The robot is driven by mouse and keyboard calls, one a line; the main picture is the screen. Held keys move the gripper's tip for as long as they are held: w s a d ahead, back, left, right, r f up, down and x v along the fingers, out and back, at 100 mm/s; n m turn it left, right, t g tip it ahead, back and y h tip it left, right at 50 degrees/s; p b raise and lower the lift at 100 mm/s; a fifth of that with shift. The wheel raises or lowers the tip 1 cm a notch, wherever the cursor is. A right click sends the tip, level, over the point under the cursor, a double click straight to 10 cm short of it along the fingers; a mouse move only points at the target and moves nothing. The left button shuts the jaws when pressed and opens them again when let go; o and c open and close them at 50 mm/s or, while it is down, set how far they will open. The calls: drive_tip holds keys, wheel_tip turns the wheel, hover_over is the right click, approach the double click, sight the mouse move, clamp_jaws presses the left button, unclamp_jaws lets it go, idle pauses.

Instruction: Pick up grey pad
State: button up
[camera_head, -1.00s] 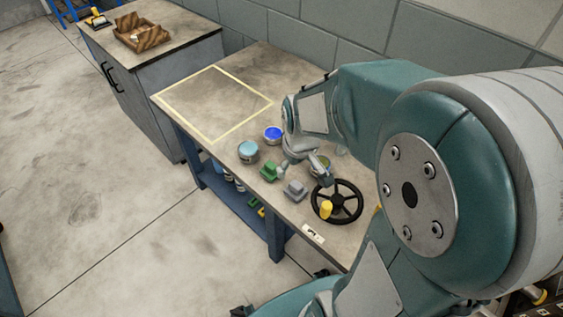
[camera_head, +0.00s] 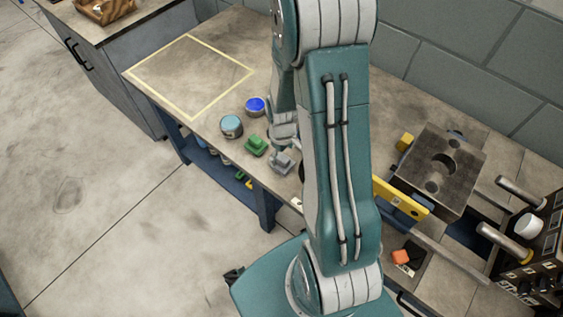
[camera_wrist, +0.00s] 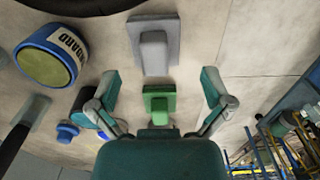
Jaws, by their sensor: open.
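The grey pad (camera_wrist: 154,45) is a flat block with a raised grip, lying on the bench top; it is in the upper middle of the wrist view. In the head view the grey pad (camera_head: 283,161) shows partly beside my arm. A similar green pad (camera_wrist: 159,101) lies beside it, between my fingers in the wrist view, and also shows in the head view (camera_head: 256,145). My gripper (camera_wrist: 159,78) is open and empty, its fingers spread on either side of the green pad, with the grey pad beyond the fingertips.
A yellow and blue labelled container (camera_wrist: 52,56) and a black wheel rim (camera_wrist: 75,5) lie near the grey pad. A light blue tin (camera_head: 232,126) and a blue-topped tin (camera_head: 256,106) stand left. The taped rectangle (camera_head: 190,75) is empty. A metal block (camera_head: 440,170) stands right.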

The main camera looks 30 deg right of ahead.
sight(283, 157)
drive_tip(key=f, duration=0.4)
drive_tip(key=shift+w+d+f, duration=0.2)
drive_tip(key=shift+d+f, duration=0.1)
drive_tip(key=shift+f, duration=0.4)
drive_tip(key=shift+a, duration=0.1)
drive_tip(key=shift+c, duration=0.3)
drive_tip(key=c, duration=0.9)
